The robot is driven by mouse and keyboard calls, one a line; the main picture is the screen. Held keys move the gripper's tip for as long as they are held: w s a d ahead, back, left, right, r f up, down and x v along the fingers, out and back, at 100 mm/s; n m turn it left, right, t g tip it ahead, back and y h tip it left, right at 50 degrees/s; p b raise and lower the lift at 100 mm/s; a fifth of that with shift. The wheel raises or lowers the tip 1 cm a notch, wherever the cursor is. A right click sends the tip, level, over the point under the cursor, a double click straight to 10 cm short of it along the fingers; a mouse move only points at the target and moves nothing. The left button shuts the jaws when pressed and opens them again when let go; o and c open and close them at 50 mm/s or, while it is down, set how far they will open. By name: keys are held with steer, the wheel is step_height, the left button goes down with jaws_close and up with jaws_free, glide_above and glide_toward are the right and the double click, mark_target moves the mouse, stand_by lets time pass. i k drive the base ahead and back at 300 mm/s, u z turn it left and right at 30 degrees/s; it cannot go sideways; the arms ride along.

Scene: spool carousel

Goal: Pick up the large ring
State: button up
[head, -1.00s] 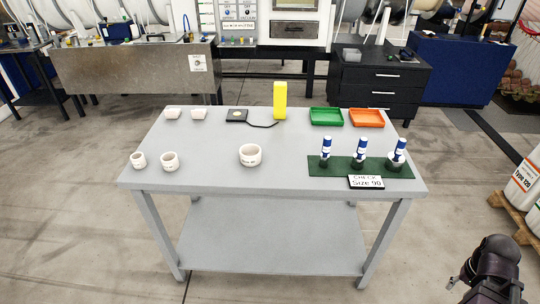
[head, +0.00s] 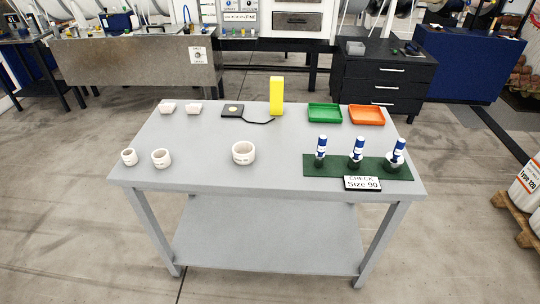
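Three white rings stand on the grey table. The large ring (head: 244,152) is the widest, near the table's middle, with its open top showing. Two smaller rings, one at the far left (head: 129,157) and one beside it (head: 161,158), stand near the left front. Nothing touches the large ring, and there is clear table around it. My gripper is not in view.
Two small white pieces (head: 167,107) lie at the back left. A black device (head: 232,110) is cabled to a yellow block (head: 276,96). Green (head: 324,113) and orange (head: 366,115) trays stand back right. A dark green mat (head: 340,172) holds three blue-and-white spindles behind a "Size 90" sign (head: 362,183).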

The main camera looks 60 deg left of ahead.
mark_target(244, 151)
steer(key=z, duration=0.35)
steer(key=k, duration=1.3)
steer(key=u, duration=2.3)
steer(key=i, duration=0.2)
steer(key=z, duration=0.55)
